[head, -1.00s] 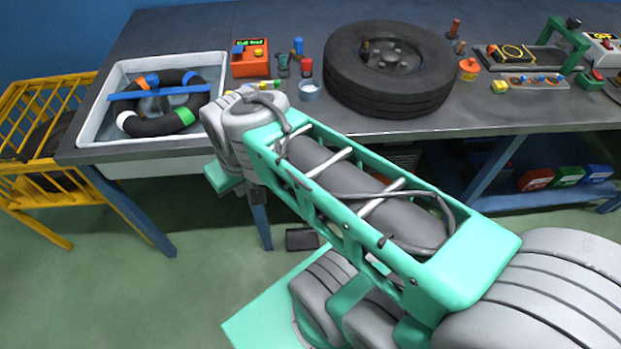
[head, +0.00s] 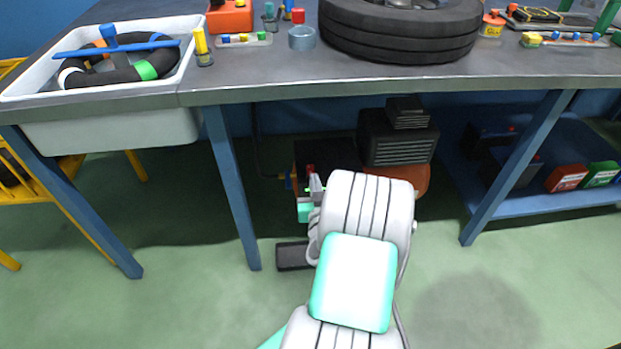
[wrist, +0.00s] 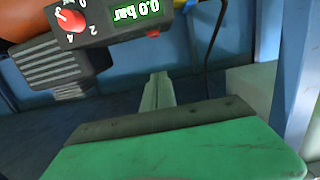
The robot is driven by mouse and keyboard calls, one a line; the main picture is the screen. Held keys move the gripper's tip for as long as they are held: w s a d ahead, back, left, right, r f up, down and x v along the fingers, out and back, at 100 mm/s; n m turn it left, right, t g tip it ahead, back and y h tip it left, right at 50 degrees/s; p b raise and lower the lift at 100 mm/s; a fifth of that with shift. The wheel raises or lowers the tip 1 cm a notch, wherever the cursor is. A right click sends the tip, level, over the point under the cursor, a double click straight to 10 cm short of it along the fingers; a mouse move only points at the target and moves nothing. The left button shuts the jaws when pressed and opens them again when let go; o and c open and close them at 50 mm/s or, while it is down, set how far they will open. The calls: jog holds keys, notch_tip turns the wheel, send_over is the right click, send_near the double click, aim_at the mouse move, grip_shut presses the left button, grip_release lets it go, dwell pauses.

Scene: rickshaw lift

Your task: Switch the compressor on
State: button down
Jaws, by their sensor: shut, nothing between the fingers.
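The compressor (head: 395,140), with a black ribbed housing and an orange tank, stands on the floor under the workbench in the head view. My arm hides part of its front. In the wrist view its dark control panel (wrist: 105,28) is at upper left. The panel has a red rotary knob (wrist: 70,20) with marks around it and a green display (wrist: 135,10) reading 0.0 bar, seen upside down. My gripper (wrist: 158,78) is shut and empty.
The workbench (head: 300,85) spans above, with blue legs (head: 232,190) on both sides of the compressor. A black pedal-like block (head: 292,256) lies on the floor left of my arm. A low blue shelf (head: 540,205) with boxes is at right. The green floor in front is open.

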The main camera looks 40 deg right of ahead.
jog(key=shift+w+r, duration=0.1)
jog(key=p, duration=0.1)
send_over(311, 168)
jog(key=s+a, duration=0.2)
jog(key=shift+w+f, duration=0.25)
jog(key=shift+f, duration=0.35)
jog(key=f+b, duration=0.1)
jog(key=f, duration=0.2)
jog(key=shift+d+f+b, duration=0.15)
jog(key=shift+d+b, duration=0.05)
jog(key=shift+b, duration=0.15)
jog(key=shift+f, duration=0.35)
jog(key=shift+d+r, duration=0.1)
